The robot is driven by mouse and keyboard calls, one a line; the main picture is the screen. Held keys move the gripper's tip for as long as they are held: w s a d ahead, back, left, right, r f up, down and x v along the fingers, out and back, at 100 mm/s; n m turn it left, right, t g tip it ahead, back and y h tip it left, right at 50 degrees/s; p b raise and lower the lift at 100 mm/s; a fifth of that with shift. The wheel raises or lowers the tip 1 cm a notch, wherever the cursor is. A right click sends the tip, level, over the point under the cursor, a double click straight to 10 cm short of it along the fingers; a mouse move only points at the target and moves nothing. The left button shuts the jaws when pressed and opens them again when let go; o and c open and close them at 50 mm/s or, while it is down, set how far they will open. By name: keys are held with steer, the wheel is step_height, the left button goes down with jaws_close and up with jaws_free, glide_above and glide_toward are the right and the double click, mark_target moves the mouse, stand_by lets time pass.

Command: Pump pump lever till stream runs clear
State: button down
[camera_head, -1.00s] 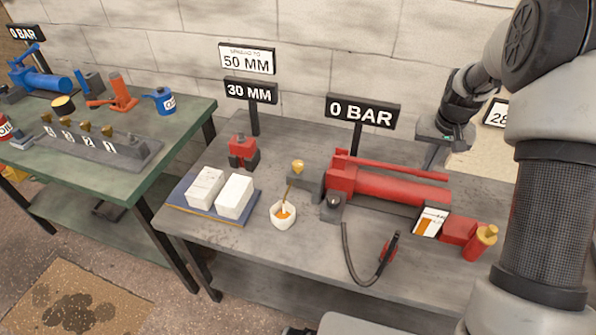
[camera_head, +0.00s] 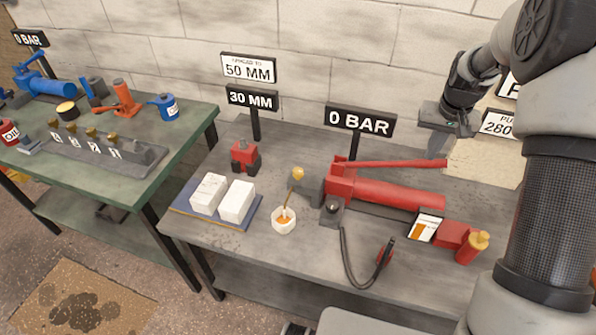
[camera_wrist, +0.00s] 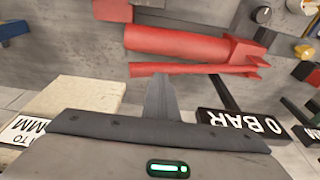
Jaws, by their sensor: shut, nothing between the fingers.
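The red hand pump (camera_head: 385,194) lies on the grey bench, with its long red pump lever (camera_head: 400,164) above the cylinder. The lever is nearly level in the head view and also crosses the wrist view (camera_wrist: 205,69). My gripper (camera_wrist: 162,78) is shut and empty, its fingertips close to the lever; contact cannot be told. In the head view its hand (camera_head: 448,118) is above and behind the lever's free end. A white cup (camera_head: 284,222) with orange liquid stands left of the pump, a thin brownish line above it. A gauge card (camera_head: 425,227) shows white and orange.
The sign (camera_head: 360,119) behind the pump reads 0 BAR. A black hose (camera_head: 346,258) lies at the bench front. White blocks (camera_head: 237,202) and a red spreader (camera_head: 245,157) are at left. A green bench (camera_head: 190,127) stands farther left.

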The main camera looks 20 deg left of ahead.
steer(key=shift+d+f, duration=0.1)
stand_by(0.3)
step_height(320, 180, down, 8)
steer(key=b, duration=0.5)
step_height(320, 180, up, 8)
steer(key=p, duration=0.4)
steer(key=shift+p, duration=0.4)
stand_by(1.8)
stand_by(0.5)
step_height(320, 180, up, 4)
steer(key=p, duration=0.2)
steer(key=shift+p, duration=0.3)
steer(key=shift+r, duration=0.55)
